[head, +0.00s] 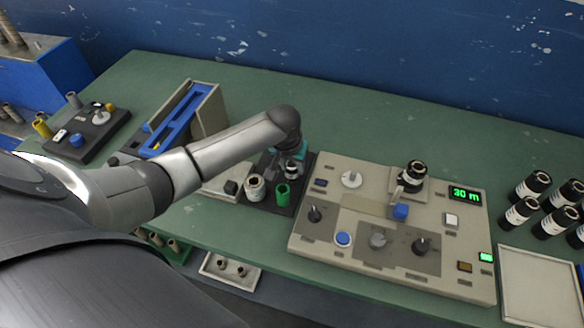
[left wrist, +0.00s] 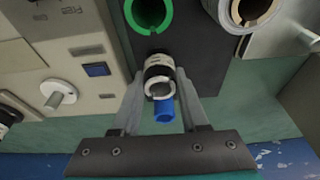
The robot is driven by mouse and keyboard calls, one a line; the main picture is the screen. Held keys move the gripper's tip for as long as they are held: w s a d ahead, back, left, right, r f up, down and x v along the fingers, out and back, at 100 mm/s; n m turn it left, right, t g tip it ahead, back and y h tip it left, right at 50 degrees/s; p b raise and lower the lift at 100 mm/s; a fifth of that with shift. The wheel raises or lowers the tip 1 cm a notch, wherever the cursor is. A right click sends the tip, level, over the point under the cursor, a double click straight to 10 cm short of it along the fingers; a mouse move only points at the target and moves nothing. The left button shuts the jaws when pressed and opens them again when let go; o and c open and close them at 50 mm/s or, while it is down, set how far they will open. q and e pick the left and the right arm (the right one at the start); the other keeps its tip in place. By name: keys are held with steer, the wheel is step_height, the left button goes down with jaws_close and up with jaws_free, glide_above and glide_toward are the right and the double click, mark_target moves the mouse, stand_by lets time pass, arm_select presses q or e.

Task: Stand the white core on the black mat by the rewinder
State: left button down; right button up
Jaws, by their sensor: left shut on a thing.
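The black mat (head: 263,201) lies against the left side of the grey rewinder (head: 373,268). My left gripper (head: 290,172) is low over the mat's far part, beside the rewinder. In the left wrist view its fingers (left wrist: 160,82) are shut on a small white core (left wrist: 159,89) with a dark band. Its open end faces the camera; I cannot tell whether its base touches the mat. A green core (head: 283,195) and a wider pale core (head: 255,189) stand upright nearer me. A blue tube-like piece (left wrist: 164,112) shows between the fingers, partly hidden. My right gripper is out of view.
The rewinder has knobs, a blue block (head: 400,211) and a roll (head: 415,172). Several black rolls (head: 530,187) and a pale tray (head: 540,285) are at the right. A blue-lined holder (head: 180,118) and a dark tray (head: 90,134) stand left. Green tabletop behind the mat is clear.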

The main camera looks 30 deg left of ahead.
arm_select(q)
steer(key=shift+f, duration=0.15)
steer(key=shift+f, duration=0.15)
steer(key=shift+c, duration=2.1)
jaws_free()
steer(key=shift+r, duration=0.35)
steer(key=p+v, duration=0.3)
steer(key=v, duration=0.8)
steer(key=shift+r, duration=0.35)
